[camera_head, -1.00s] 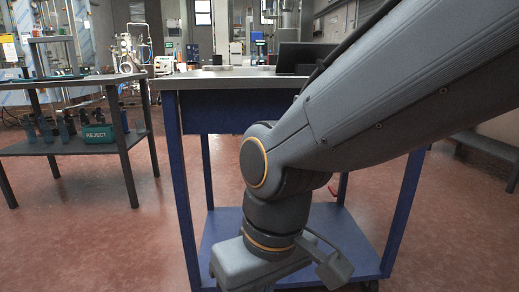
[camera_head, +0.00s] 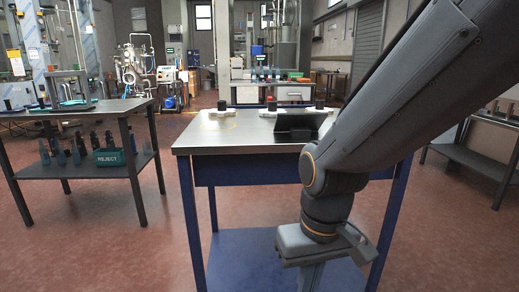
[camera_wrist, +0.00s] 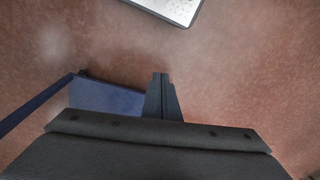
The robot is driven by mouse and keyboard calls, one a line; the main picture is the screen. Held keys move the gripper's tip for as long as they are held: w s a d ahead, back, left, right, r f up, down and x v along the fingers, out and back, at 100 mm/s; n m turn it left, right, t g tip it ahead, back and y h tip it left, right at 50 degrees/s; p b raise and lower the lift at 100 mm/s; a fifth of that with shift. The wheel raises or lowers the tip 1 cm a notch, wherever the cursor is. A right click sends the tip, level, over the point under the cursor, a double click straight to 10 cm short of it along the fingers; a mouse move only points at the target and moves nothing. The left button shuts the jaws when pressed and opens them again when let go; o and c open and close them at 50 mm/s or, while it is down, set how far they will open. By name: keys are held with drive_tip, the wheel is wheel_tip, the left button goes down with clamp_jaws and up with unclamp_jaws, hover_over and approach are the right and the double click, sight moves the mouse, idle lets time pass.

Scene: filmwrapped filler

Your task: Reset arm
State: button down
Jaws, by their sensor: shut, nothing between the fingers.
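My arm reaches in from the upper right of the head view, its wrist in front of the right side of a blue table with a steel top (camera_head: 215,138). My gripper (camera_wrist: 160,76) shows in the wrist view as two dark fingers closed together with nothing between them, above the reddish floor. In the head view the fingertips cannot be made out. Part of the blue tabletop and front is hidden behind my arm.
A dark box-like object (camera_head: 295,126) and several small black-topped pieces stand on the blue table. At left, a dark table (camera_head: 85,108) holds bottles and a green REJECT bin (camera_head: 109,157) on its shelf. A dark bench (camera_head: 468,165) stands at right. Red floor between is clear.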

drive_tip(key=s+d+r+m+p, duration=0.2)
drive_tip(key=d+r+m+p, duration=0.1)
drive_tip(key=d+r+p, duration=0.8)
wheel_tip(320, 180, up, 2)
drive_tip(key=p, duration=0.5)
drive_tip(key=shift+s+h, duration=0.2)
drive_tip(key=shift+h, duration=0.2)
